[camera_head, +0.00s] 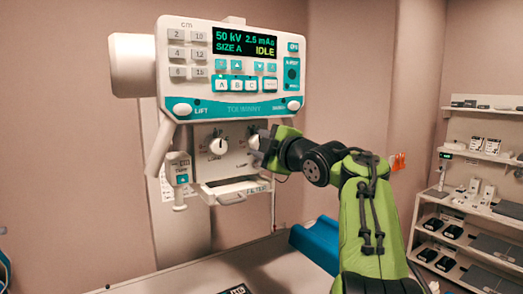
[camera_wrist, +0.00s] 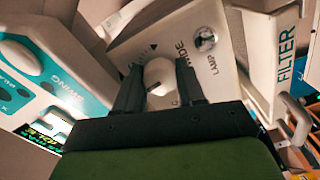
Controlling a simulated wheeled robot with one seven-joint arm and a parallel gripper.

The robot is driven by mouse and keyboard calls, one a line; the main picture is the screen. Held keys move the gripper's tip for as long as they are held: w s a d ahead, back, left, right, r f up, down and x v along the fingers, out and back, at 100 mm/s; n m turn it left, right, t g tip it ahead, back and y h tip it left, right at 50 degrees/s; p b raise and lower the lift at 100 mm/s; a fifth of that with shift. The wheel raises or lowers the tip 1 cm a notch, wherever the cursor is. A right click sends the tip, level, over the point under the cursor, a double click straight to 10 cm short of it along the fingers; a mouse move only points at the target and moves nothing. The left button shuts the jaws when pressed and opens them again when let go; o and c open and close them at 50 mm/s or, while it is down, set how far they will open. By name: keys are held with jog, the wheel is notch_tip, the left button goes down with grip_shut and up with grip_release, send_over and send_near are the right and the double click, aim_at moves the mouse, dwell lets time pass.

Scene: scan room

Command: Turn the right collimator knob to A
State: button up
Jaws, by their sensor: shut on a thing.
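The X-ray head's collimator panel (camera_head: 235,165) carries two white knobs. The left knob (camera_head: 218,146) is clear in the head view. The right knob (camera_head: 254,142) is partly hidden by my gripper (camera_head: 263,143) there. In the wrist view, the round white right knob (camera_wrist: 159,75) sits between the two dark fingers of my gripper (camera_wrist: 160,68), which is shut on it. A dark mark shows on the knob's face. The word WIDE and a small triangle are printed near it; I cannot make out an A beside it.
A display panel (camera_head: 246,42) reading SIZE A and IDLE is above. A filter tray (camera_head: 235,190) juts out below the knobs, and a hand control (camera_head: 181,175) hangs at the left. In the wrist view, a silver lamp button (camera_wrist: 204,39) is close by. Shelves (camera_head: 470,190) stand far right.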

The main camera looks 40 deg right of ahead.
jog(key=shift+n, duration=0.7)
jog(key=o, duration=1)
jog(key=shift+o, duration=0.2)
jog(key=s+a+b, duration=0.1)
jog(key=s+b, duration=0.1)
jog(key=s, duration=1.3)
jog(key=shift+s, duration=0.4)
jog(key=shift+w, duration=0.1)
